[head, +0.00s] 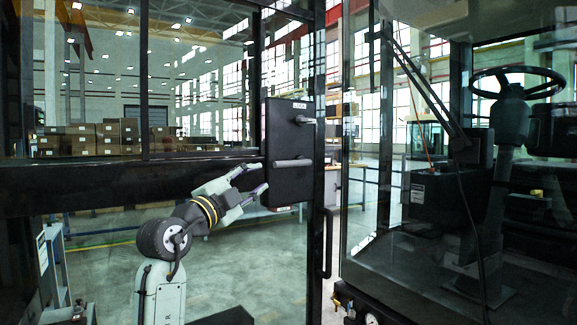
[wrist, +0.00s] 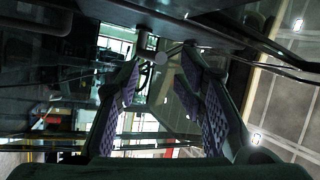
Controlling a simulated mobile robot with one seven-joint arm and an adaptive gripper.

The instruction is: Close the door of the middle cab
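The cab door (head: 200,168) is a dark-framed glass panel filling the left of the head view. It carries a black lock box (head: 290,185) with a grey bar handle (head: 292,162) and a smaller grey lever (head: 304,120) above. A gap shows between the door's right post and the glazed cab (head: 440,185) at right, so the door appears ajar. My gripper (head: 261,178) is open beside the lock box, its fingertips just left of and below the bar handle. In the wrist view my gripper (wrist: 161,62) has its purple-padded fingers apart; contact with the handle cannot be told.
A steering wheel (head: 518,83) and column stand inside the cab. A dark vertical grab bar (head: 328,243) is by the door's right post. Stacked cartons (head: 90,138) are far back on the left. The grey floor behind the door looks open.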

